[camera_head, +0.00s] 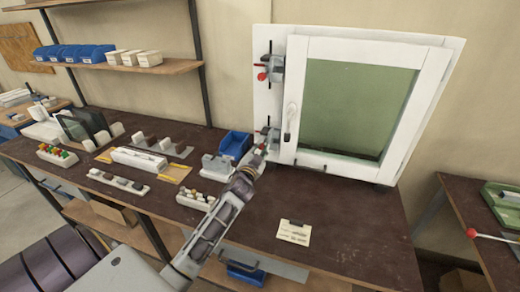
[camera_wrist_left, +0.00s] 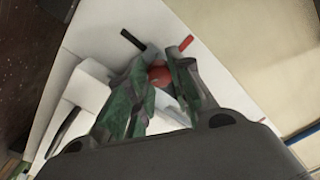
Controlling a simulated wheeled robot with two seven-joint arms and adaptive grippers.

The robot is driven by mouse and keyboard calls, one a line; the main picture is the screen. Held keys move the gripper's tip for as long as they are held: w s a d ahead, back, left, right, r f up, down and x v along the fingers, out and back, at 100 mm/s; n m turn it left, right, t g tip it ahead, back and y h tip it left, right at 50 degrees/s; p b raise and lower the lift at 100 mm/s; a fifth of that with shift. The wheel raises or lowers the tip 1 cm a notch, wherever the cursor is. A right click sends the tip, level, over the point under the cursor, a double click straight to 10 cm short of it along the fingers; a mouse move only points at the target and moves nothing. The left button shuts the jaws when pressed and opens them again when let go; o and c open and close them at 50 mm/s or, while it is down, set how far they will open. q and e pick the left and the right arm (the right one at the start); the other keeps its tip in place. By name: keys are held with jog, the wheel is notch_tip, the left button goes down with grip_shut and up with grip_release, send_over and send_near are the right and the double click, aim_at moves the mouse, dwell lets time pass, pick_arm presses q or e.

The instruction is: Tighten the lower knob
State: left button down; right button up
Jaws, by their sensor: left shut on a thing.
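A white framed panel with a green pane (camera_head: 360,110) stands upright on the bench, with a white profile (camera_head: 268,105) along its left side. The upper clamp (camera_head: 270,68) has a red knob at its left. The lower clamp (camera_head: 270,135) sits lower on the same profile. My left gripper (camera_head: 262,150) reaches it from below and is shut on the lower knob (camera_wrist_left: 159,75), a red ball between the two fingers in the left wrist view. The fingers and wrist hide much of the lower clamp. My right gripper does not show.
A blue bin (camera_head: 236,145) stands just left of the lower clamp. Several small parts and holders (camera_head: 140,158) cover the left of the bench. A paper card (camera_head: 294,232) lies at the front, with bare bench (camera_head: 345,225) to its right.

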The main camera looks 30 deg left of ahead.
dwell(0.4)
pick_arm(q)
jog(key=c, duration=1.2)
grip_release()
jog(key=shift+c, duration=0.2)
jog(key=v, duration=1.2)
